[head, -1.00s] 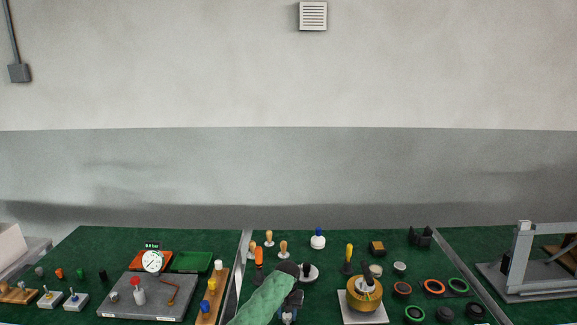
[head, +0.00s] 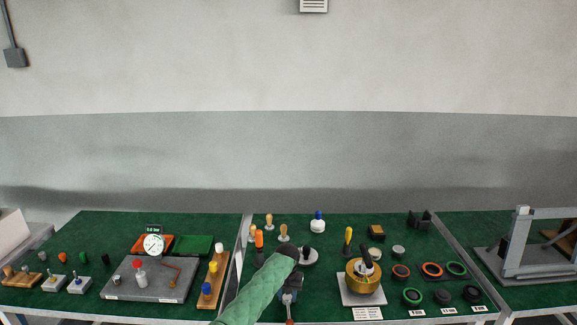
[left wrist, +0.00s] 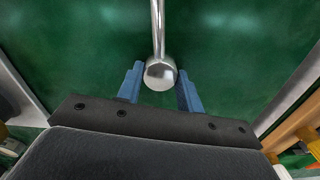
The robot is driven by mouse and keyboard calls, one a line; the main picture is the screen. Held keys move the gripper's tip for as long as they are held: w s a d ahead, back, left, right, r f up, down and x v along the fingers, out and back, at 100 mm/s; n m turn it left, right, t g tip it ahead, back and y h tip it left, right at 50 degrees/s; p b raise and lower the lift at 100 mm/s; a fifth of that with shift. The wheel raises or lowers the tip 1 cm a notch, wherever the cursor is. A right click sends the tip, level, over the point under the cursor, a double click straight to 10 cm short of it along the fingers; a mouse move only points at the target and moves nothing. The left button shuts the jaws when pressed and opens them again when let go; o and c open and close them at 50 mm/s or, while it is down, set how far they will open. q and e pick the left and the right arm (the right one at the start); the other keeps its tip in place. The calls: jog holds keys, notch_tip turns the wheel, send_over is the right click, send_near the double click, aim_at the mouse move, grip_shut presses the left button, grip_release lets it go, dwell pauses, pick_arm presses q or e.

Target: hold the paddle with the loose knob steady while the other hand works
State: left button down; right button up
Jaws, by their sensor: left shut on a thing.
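My left gripper (head: 289,297) reaches down over the front of the middle green mat in the head view, below a green-sleeved arm. In the left wrist view its two blue fingers (left wrist: 161,88) stand on either side of a polished metal rod with a rounded end, which I take to be the paddle (left wrist: 160,74). The gripper is shut on it. A small red tip (head: 290,321) shows just below the gripper in the head view; I cannot tell whether it is the loose knob. My right gripper is not in view.
A brass pot (head: 354,281) with a black-handled piece stands on a white plate to the right. Several dark, green and orange rings (head: 432,269) lie beyond it.

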aim_at(290, 323)
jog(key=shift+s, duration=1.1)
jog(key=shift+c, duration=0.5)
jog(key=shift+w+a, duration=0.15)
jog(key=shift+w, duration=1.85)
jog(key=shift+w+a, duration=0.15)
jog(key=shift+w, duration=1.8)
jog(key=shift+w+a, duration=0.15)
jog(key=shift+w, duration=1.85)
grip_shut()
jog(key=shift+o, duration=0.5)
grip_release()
